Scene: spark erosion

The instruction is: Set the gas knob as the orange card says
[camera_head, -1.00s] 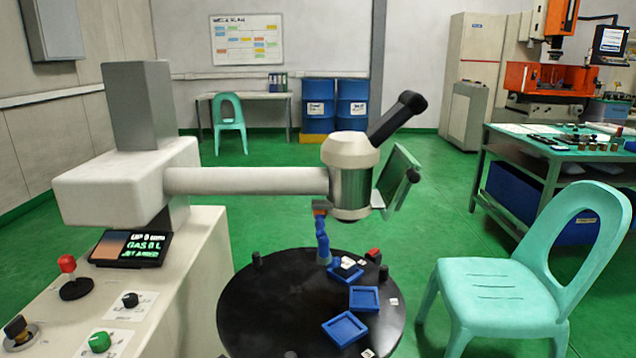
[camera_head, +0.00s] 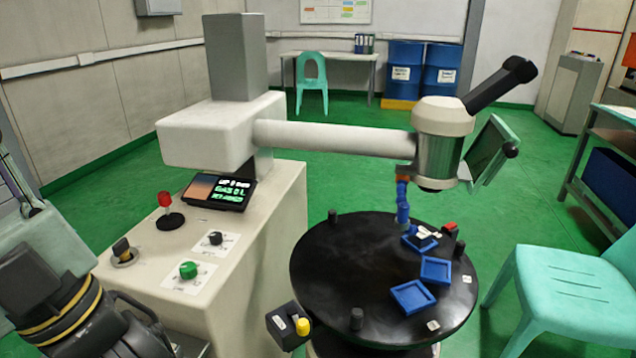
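The gas knob cannot be named for sure, as the labels are too small to read. On the pale console top, a green knob (camera_head: 188,270) and a black knob (camera_head: 215,238) each sit on a white label plate. A dark switch (camera_head: 123,250) stands to their left, and a red-topped lever (camera_head: 166,208) behind. A small tilted screen (camera_head: 226,191) shows bright text with a line that seems to read "GAS 0 L". No separate orange card can be made out. Dark, yellow-ringed parts of my own arm show at the lower left; my gripper's fingers are not in view.
A round black table (camera_head: 340,255) with blue trays (camera_head: 411,297) stands right of the console. A white machine arm (camera_head: 340,137) reaches over it. A black box with a yellow knob (camera_head: 302,326) sits by the console's front right. A green chair (camera_head: 565,290) is at the right.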

